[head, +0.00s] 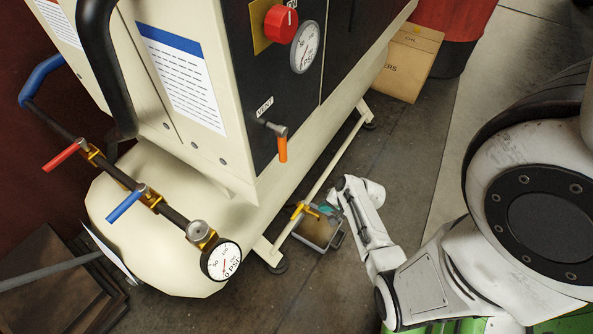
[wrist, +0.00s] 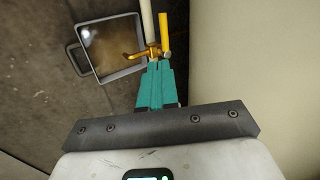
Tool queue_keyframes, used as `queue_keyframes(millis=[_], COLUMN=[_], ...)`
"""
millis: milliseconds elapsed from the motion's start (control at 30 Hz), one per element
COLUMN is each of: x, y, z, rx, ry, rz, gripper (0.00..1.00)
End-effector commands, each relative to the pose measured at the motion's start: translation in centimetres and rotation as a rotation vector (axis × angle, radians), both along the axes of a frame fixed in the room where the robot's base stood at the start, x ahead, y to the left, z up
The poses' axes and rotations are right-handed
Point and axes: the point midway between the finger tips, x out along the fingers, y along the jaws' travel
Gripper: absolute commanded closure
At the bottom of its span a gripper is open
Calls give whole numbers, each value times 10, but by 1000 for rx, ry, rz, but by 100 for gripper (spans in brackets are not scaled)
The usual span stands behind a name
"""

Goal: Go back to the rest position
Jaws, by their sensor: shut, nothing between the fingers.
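My gripper (wrist: 157,67) shows in the wrist view as teal fingers pressed together with nothing between them. Its tips are close to a brass valve (wrist: 148,53) with a yellow handle (wrist: 164,32); I cannot tell whether they touch. In the head view my arm reaches down beside the machine's lower edge. My gripper (head: 326,209) is small and partly hidden there, just right of the yellow valve (head: 303,211).
A grey drain pan (head: 318,230) with brownish contents sits on the floor beneath the valve. The cream machine (head: 180,190) with gauges and coloured handles fills the left. A cardboard box (head: 408,62) and red drum (head: 455,20) stand behind. Dark floor (head: 415,140) is clear between.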

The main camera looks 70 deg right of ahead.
Motion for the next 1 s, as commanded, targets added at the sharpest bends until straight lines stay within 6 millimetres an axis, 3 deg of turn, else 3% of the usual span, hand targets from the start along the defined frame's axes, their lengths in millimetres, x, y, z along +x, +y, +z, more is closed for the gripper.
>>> queue_keyframes(millis=[233, 367, 467, 633, 800, 1000], x=[0, 14, 32, 51, 48, 33], y=[0, 17, 48, 118, 171, 212], z=[0, 14, 37, 93, 145, 194], rx=[0, -36, -93, -230, -347, -451], ry=[0, 39, 107, 246, 347, 418], rz=[0, 155, 399, 884, 1223, 1472], gripper=[100, 100, 100, 100, 100, 100])
